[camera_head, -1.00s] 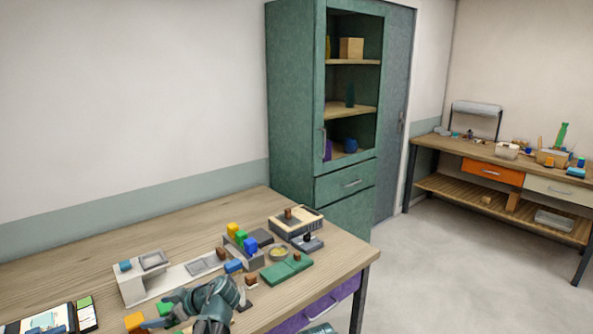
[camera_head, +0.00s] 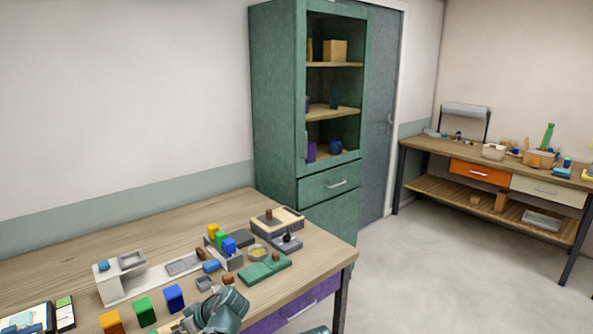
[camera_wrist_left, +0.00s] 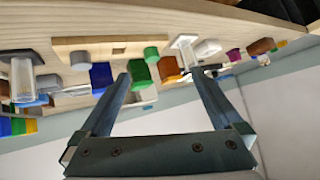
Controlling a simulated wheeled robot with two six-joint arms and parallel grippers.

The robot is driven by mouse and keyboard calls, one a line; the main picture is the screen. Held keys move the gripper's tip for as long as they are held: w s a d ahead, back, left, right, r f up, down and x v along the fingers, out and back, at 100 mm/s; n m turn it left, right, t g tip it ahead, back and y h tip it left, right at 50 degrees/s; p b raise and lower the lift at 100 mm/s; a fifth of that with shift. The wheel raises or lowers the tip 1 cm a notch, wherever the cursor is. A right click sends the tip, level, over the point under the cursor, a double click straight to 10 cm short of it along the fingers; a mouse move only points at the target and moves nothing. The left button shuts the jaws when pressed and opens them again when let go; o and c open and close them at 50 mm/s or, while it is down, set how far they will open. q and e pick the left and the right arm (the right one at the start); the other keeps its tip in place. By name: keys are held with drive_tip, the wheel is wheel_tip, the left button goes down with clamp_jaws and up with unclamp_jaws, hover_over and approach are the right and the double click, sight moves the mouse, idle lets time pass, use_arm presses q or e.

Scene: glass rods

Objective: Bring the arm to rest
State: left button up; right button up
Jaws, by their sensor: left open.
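My left gripper (camera_wrist_left: 163,85) is open in the left wrist view, its two dark fingers wide apart with nothing held between them. In the head view my left arm's dark green end (camera_head: 222,312) is at the bottom, over the table's front part; its fingertips are hard to make out. An orange block (camera_head: 111,322), a green block (camera_head: 144,309) and a blue block (camera_head: 173,297) stand in a slanted row to its left. These blocks also show beyond the fingers in the left wrist view. My right gripper is not in view.
The wooden table (camera_head: 150,235) carries a grey-white stand (camera_head: 120,284), a green tray (camera_head: 264,270), a beige box (camera_head: 278,222) and several small blocks. A green cabinet (camera_head: 275,100) stands behind. The table's back strip is clear. A second workbench (camera_head: 430,157) is at the far right.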

use_arm(q)
drive_tip(key=s+d+f+m+h, duration=0.2)
drive_tip(key=s+d+m, duration=0.3)
drive_tip(key=d, duration=0.3)
drive_tip(key=s+d+f+m+g+h, duration=0.1)
drive_tip(key=s+d+f+m+h, duration=0.2)
drive_tip(key=d, duration=0.5)
drive_tip(key=s+d+f+m+g+h, duration=0.1)
drive_tip(key=s+d+f+m+h, duration=0.2)
drive_tip(key=s+d+m, duration=0.4)
drive_tip(key=shift+d+m+h, duration=0.4)
drive_tip(key=shift+d+m, duration=0.2)
drive_tip(key=shift+d, duration=0.5)
drive_tip(key=shift+a, duration=0.1)
